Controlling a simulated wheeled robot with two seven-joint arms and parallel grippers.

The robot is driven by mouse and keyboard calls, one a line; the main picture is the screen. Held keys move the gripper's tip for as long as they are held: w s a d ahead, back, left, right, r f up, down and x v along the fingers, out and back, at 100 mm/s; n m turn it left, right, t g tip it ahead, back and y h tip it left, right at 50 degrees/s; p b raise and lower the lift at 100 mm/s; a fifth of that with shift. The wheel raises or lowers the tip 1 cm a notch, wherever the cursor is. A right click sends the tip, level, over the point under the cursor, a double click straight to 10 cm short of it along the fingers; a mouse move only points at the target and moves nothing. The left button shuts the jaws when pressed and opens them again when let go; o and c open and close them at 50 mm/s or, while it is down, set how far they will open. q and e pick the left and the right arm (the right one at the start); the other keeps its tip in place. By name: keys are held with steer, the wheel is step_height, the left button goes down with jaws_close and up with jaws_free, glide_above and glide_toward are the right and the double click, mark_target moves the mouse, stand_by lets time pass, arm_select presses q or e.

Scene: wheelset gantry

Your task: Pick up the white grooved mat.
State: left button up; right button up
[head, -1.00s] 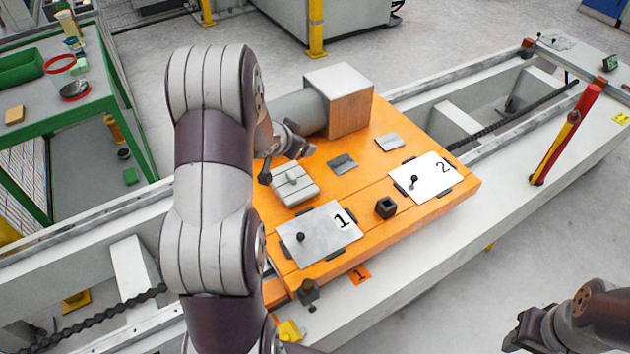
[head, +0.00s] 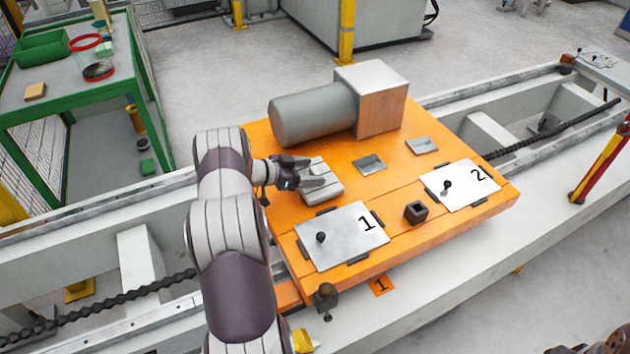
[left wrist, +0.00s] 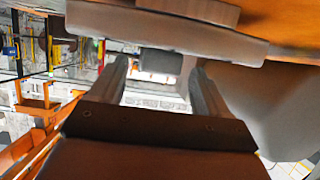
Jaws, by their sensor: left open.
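The white grooved mat (head: 330,192) lies on the orange table, left of the middle, in the head view. It is a pale slab with grooves across its top. My left gripper (head: 318,181) reaches over it from the left, and its fingers hide part of the mat's top. In the left wrist view the two fingers (left wrist: 160,68) stand apart. A pale slab edge (left wrist: 165,28) fills the top of that view close to the fingers, probably the mat. I cannot tell whether the fingers touch it.
A grey cylinder with a metal block (head: 372,100) stands just behind the mat. Plates marked 1 (head: 342,237) and 2 (head: 462,185), a small black square socket (head: 416,212) and small grey plates (head: 369,164) share the orange table (head: 285,235).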

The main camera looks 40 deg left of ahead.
arm_select(q)
steer(key=shift+w+d+f, duration=0.1)
steer(key=shift+w+f, duration=0.1)
steer(key=shift+w, duration=0.2)
steer(key=shift+s+r, duration=0.1)
steer(key=c, duration=1.1)
steer(key=shift+c, duration=0.2)
